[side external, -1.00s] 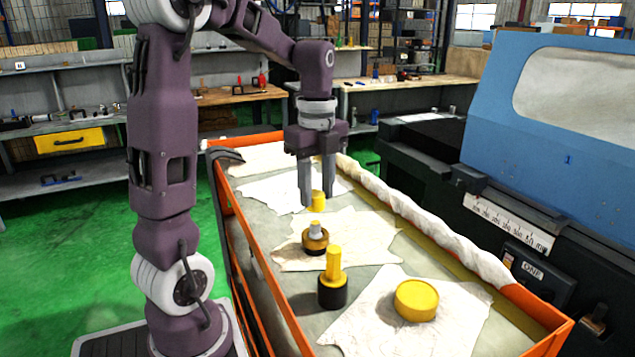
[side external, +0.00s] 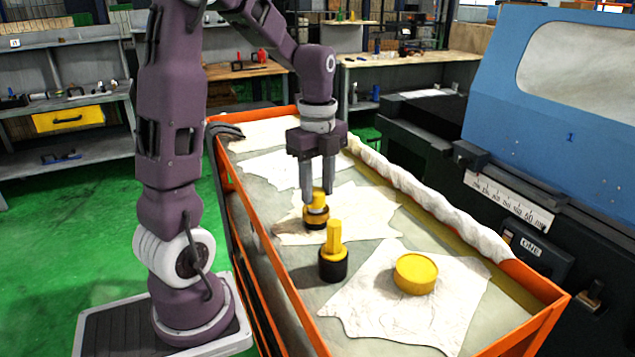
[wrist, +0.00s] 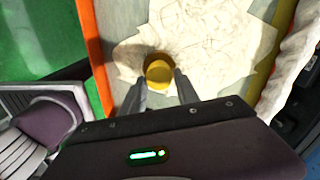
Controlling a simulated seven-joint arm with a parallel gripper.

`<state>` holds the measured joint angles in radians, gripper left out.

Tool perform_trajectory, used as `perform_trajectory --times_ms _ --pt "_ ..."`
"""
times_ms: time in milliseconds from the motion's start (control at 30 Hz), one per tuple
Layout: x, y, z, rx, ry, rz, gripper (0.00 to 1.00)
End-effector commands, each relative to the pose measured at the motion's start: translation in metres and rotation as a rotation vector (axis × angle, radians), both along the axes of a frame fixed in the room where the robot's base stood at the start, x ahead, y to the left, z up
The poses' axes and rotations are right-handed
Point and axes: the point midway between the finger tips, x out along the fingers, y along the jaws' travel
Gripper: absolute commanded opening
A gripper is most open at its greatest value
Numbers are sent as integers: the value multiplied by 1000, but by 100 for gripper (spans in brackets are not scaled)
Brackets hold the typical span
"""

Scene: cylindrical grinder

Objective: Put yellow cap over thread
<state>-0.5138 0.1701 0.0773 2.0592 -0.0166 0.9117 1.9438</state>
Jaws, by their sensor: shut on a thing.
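My gripper (side external: 319,190) is shut on the small yellow cap (side external: 319,198), which sits upright between its fingertips. The cap is right over the brass-coloured part with the grey thread (side external: 317,209), which stands on the cloth. A little of the grey thread shows just below the cap; I cannot tell whether they touch. In the wrist view, the cap (wrist: 159,74) is between the two fingers and hides the thread, while part of the brass-coloured collar (wrist: 157,56) shows behind it.
A black-based part with a yellow stem (side external: 333,255) stands close in front of the threaded part. A wide yellow round piece (side external: 415,273) lies on the near cloth (side external: 380,318). The orange tray rim (side external: 285,295) and a rolled white cloth (side external: 440,215) border the area.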

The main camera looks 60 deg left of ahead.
Motion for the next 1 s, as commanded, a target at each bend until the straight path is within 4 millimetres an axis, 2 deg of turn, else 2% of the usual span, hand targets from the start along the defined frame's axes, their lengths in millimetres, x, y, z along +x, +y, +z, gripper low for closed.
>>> perform_trajectory --times_ms 400,433,533,833,1000 --pt "0 0 0 0 0 0 0" --pt "0 0 0 0 0 0 43" --pt "0 0 0 0 0 0 63" --pt "0 0 2 0 0 0 63" --pt "1 1 31 3 -5 0 63"
